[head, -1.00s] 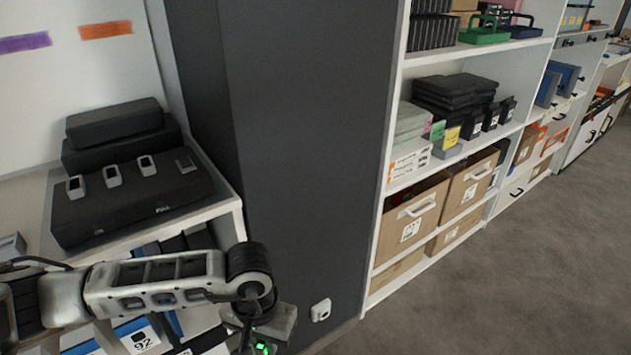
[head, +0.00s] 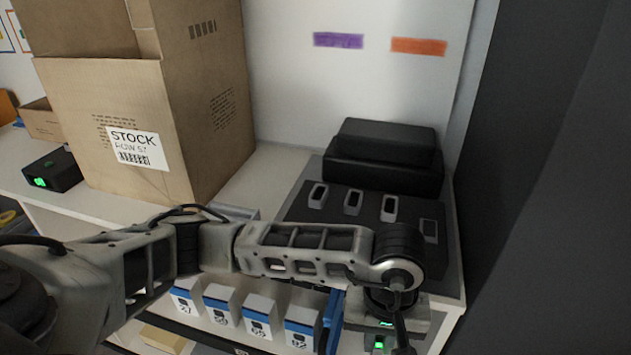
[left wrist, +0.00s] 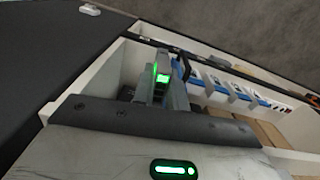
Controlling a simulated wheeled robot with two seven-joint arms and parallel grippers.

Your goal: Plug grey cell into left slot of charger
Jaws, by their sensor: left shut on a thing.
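A dark sloped unit (head: 300,207), which looks like the charger, stands on the white counter. It has a row of grey-rimmed dark openings along its face; the leftmost one (head: 318,195) is in plain view. My left gripper (head: 388,345) is low at the front right of the unit, below its face and apart from it, partly hidden by my own wrist. In the left wrist view its fingers (left wrist: 165,90) are shut on a small grey thing with a green light, apparently the grey cell (left wrist: 162,73); its shape is mostly hidden. My right gripper is out of view.
A large cardboard carton (head: 120,120) stands left of the unit. A small black box (head: 53,170) with a green light is further left. Black cases (head: 385,160) sit behind the unit. A dark wall panel (head: 530,150) is at the right.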

